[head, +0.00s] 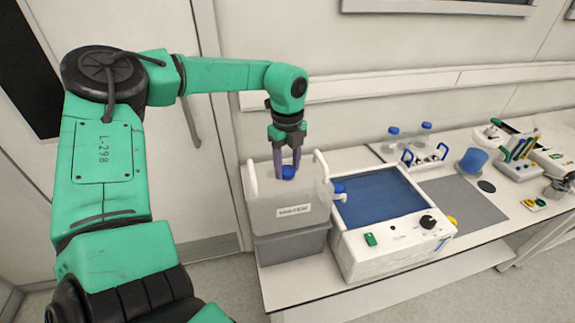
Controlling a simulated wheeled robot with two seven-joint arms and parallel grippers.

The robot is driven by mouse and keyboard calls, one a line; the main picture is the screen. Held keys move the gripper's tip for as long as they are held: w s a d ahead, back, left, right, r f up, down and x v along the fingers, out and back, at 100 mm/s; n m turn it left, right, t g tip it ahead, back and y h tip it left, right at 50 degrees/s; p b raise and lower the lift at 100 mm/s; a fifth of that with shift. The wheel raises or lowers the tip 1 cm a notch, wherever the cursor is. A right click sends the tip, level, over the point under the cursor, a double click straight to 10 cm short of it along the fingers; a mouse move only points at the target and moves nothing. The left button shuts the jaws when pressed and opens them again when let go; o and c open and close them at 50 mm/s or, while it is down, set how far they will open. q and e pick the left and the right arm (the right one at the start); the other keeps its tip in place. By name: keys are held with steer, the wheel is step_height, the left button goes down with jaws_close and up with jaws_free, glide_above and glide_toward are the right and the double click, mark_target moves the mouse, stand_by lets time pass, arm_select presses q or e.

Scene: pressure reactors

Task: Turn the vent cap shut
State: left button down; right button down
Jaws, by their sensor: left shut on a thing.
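The blue vent cap (288,172) sits on top of a translucent white container (265,218) with white side handles and a label on its front. My left gripper (288,168) reaches down from above with its purple fingers on either side of the cap. The fingers are shut on the cap. The cap is partly hidden by the fingers, and its thread cannot be seen. A second blue cap (339,188) is on a spout at the container's right side. My right gripper is not in view.
The container stands on a grey box (292,246) at the bench's left end. Right of it is a water bath (385,262) with blue liquid. Bottles with blue caps (393,131), a blue cup (473,161) and a grey mat (462,201) lie farther right.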

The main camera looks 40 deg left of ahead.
arm_select(q)
steer(key=m+b, duration=0.2)
steer(key=b, duration=0.1)
steer(key=shift+f+m, duration=0.2)
steer(key=shift+m, duration=0.2)
steer(key=shift+r+m+b, duration=0.15)
steer(key=shift+m+b, duration=0.4)
steer(key=shift+m, duration=0.25)
stand_by(0.3)
steer(key=shift+c, duration=1.4)
jaws_free()
steer(key=shift+r, duration=0.1)
